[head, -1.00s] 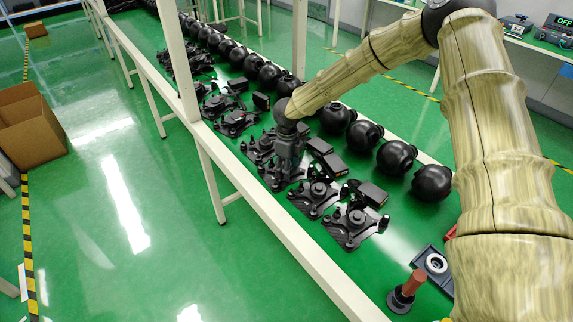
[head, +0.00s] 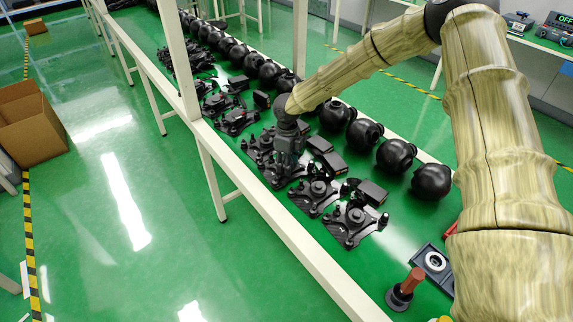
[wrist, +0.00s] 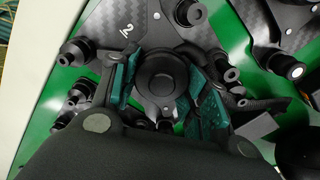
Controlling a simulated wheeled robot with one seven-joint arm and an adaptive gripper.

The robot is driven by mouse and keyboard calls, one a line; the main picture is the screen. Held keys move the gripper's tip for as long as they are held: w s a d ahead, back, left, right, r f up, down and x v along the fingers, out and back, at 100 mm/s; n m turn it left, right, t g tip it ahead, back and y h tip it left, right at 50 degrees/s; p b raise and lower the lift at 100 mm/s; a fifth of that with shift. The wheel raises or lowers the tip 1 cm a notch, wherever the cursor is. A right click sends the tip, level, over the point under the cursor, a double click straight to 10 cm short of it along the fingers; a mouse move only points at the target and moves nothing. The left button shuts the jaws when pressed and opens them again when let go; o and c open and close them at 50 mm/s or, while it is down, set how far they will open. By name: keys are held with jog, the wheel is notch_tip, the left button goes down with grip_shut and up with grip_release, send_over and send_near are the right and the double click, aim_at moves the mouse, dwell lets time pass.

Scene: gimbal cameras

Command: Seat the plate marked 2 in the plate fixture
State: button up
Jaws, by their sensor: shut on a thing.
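The plate marked 2 (wrist: 106,24) is dark carbon-fibre with a white "2" and a round black hub. It fills the upper middle of the wrist view. My gripper (wrist: 164,84) has its teal-padded fingers on both sides of the hub, shut on it. In the head view my gripper (head: 288,158) points down at a plate in the row on the green bench; its fingertips are small there. Whether the plate touches the bench cannot be told. A grey block with a pale ring (head: 434,262) lies at the bench's near right; whether it is the plate fixture is unclear.
Similar black plates (head: 354,222) stand close by in a row, with black spheres (head: 396,155) behind them. A brown-handled tool on a black base (head: 408,287) stands near the grey block. A white post (head: 177,60) rises at the bench's front edge.

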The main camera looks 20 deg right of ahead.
jog(key=shift+r+p, duration=2.6)
jog(key=shift+r, duration=1.15)
